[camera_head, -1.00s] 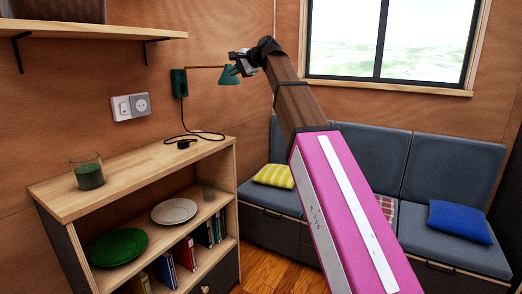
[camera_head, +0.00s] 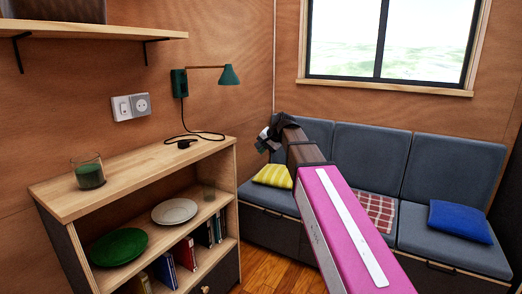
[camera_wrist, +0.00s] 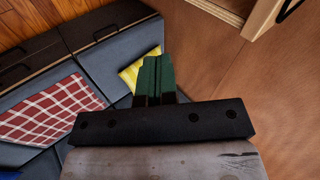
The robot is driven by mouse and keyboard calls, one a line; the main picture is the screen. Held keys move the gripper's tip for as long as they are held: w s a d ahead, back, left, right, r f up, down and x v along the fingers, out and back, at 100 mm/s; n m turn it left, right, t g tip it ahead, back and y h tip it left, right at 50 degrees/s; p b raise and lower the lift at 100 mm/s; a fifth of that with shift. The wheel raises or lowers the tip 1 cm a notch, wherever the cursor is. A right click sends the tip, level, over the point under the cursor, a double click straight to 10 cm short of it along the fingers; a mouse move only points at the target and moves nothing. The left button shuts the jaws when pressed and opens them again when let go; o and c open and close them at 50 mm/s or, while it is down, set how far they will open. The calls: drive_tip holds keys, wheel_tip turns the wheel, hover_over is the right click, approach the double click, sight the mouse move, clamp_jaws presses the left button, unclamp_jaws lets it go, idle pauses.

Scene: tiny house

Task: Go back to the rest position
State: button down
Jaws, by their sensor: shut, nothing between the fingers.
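My gripper (camera_head: 265,140) is at the end of my arm, in front of the corner of the room, above the yellow striped pillow (camera_head: 273,175) in the head view. In the wrist view the two green fingers of my gripper (camera_wrist: 155,62) lie side by side, shut and empty. They overlap the yellow pillow (camera_wrist: 130,74) in that picture and seem apart from it. My arm's brown and pink links run down to the lower right in the head view.
A wooden shelf unit (camera_head: 140,172) stands at the left with a green glass (camera_head: 89,173), a white plate (camera_head: 174,211) and a green plate (camera_head: 119,247). A green wall lamp (camera_head: 229,75) is above it. The grey sofa (camera_head: 300,145) lies behind my arm.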

drive_tip(key=s+d+f+n+g+h, duration=0.1)
drive_tip(key=s+d+f, duration=0.5)
drive_tip(key=f, duration=0.6)
drive_tip(key=s+d+f+n+g+h, duration=0.2)
drive_tip(key=s+d+f, duration=0.4)
drive_tip(key=s+f, duration=0.4)
drive_tip(key=s+d+f+n+g+h, duration=0.1)
drive_tip(key=s+d+f+g+h, duration=0.1)
drive_tip(key=s+d+f, duration=0.4)
wheel_tip(320, 180, down, 8)
drive_tip(key=s+h, duration=0.1)
drive_tip(key=s, duration=0.2)
drive_tip(key=shift+d+n, duration=0.15)
drive_tip(key=shift+n, duration=0.25)
